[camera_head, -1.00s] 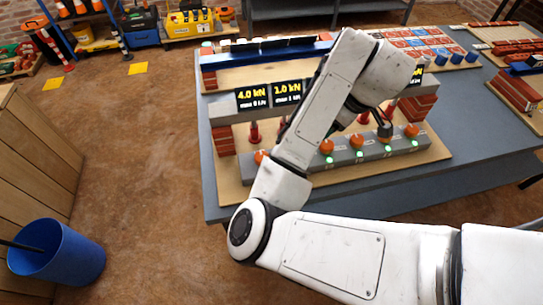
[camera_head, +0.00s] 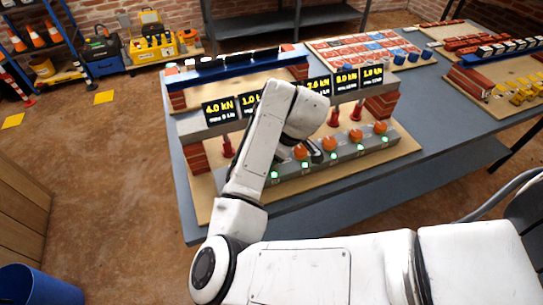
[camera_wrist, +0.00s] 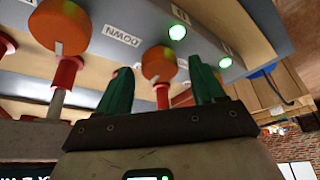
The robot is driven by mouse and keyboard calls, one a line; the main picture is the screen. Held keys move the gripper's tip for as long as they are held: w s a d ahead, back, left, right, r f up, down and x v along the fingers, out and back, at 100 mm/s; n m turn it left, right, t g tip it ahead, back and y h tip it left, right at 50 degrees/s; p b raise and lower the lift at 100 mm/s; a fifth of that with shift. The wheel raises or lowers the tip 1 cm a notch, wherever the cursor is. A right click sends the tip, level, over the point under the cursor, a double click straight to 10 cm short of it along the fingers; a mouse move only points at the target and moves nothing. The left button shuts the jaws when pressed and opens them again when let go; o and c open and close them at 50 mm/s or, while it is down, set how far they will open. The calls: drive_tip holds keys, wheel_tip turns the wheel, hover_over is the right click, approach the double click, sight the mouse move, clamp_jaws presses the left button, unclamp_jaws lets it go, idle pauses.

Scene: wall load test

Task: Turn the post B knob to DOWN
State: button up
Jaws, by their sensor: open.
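A grey panel (camera_head: 345,153) carries a row of orange knobs with green lamps. My arm hides its left end in the head view. My gripper (camera_head: 316,151) is low over the panel, beside an orange knob (camera_head: 300,152). In the wrist view my gripper (camera_wrist: 160,88) has its two green fingers spread apart and empty. An orange knob (camera_wrist: 158,62) with a pale pointer lies beyond and between the fingertips. A second orange knob (camera_wrist: 60,25) is at upper left, near an inverted DOWN label (camera_wrist: 121,36). I cannot read which knob is post B.
Red posts (camera_head: 357,111) stand behind the panel under a beam with load displays (camera_head: 346,82), between brick piers (camera_head: 382,102). Another blue beam (camera_head: 230,66) lies behind. The table's right front (camera_head: 450,145) is clear.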

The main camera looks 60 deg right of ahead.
drive_tip(key=shift+w+f, duration=0.15)
drive_tip(key=shift+f, duration=0.1)
drive_tip(key=shift+c, duration=0.5)
drive_tip(key=c, duration=0.9)
drive_tip(key=shift+c, duration=0.2)
